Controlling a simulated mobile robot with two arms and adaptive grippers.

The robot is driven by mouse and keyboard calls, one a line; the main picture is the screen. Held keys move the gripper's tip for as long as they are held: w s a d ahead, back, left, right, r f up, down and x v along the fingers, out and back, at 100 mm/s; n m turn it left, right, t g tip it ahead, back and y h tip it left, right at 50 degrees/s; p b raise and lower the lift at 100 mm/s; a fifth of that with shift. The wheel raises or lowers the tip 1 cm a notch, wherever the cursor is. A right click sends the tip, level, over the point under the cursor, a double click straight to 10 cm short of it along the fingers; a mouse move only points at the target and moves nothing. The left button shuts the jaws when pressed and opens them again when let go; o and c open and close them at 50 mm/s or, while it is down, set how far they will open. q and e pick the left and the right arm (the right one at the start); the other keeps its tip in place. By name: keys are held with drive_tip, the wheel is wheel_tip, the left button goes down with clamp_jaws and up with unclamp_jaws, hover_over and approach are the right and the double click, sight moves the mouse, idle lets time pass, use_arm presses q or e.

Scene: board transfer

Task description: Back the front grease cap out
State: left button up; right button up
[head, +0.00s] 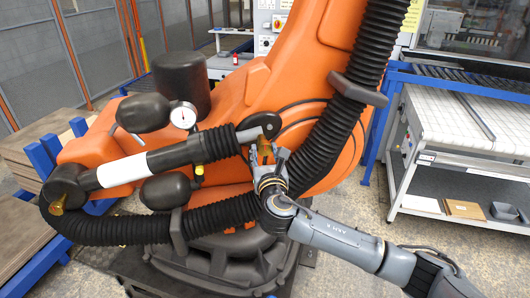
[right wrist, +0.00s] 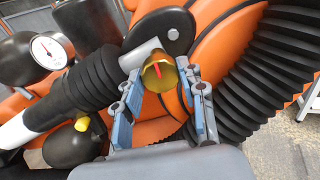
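A brass-yellow cap (head: 265,148) with a red mark on its face sits at the dark right end of the orange machine's cylinder. It shows large in the right wrist view (right wrist: 160,73). My right gripper (head: 266,158) reaches it from below right. In the right wrist view its two fingers (right wrist: 163,82) stand spread on either side of the cap, with a small gap at the right; contact at the left is hard to tell. Another brass cap (head: 58,204) is on the cylinder's left end. I cannot tell which one is called front. My left gripper is not in view.
A ribbed black hose (head: 324,150) runs close to the right of my gripper. A ribbed sleeve (head: 218,143), a gauge (head: 183,115) and a small yellow fitting (head: 198,171) lie to its left. A white-topped conveyor table (head: 465,125) stands at the right.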

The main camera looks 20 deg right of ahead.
drive_tip(key=o, duration=0.3)
drive_tip(key=s, duration=0.4)
drive_tip(key=s+a, duration=0.1)
drive_tip(key=s, duration=0.3)
drive_tip(key=s+a, duration=0.1)
drive_tip(key=s, duration=0.2)
drive_tip(key=shift+s, duration=0.4)
